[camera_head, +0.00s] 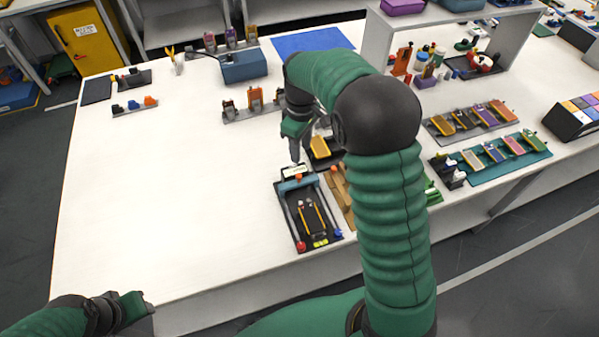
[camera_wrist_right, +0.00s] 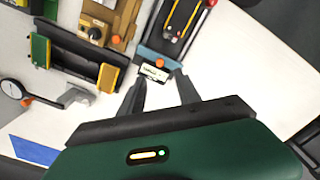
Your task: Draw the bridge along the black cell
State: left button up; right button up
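A blue-grey bridge (camera_head: 288,186) spans the far end of a black tray-like fixture (camera_head: 289,222). It carries an orange knob and a small white label plate, and shows in the wrist view (camera_wrist_right: 172,64). The black cell (camera_head: 311,216), with yellow strips along it, lies in the fixture on the near side of the bridge. My right gripper (camera_head: 295,157) is just beyond the bridge's far side. In the wrist view its two fingers (camera_wrist_right: 160,90) are apart with nothing between them, pointing at the label plate. My left gripper (camera_head: 140,308) is at the lower left, away from the fixture; its finger opening is unclear.
A tan wooden block fixture (camera_head: 341,190) stands close on the right of the black fixture. The white table (camera_head: 190,190) is clear to the left.

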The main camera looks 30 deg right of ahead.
aim_at(299, 175)
jog(key=f, duration=0.7)
jog(key=w+f, duration=0.1)
jog(key=f, duration=0.2)
jog(key=shift+a+f, duration=0.1)
jog(key=shift+f, duration=0.3)
jog(key=shift+s+f, duration=0.2)
jog(key=shift+f, duration=0.35)
jog(key=shift+w+f, duration=0.1)
jog(key=shift+f, duration=0.05)
jog(key=shift+c, duration=0.2)
grip_shut()
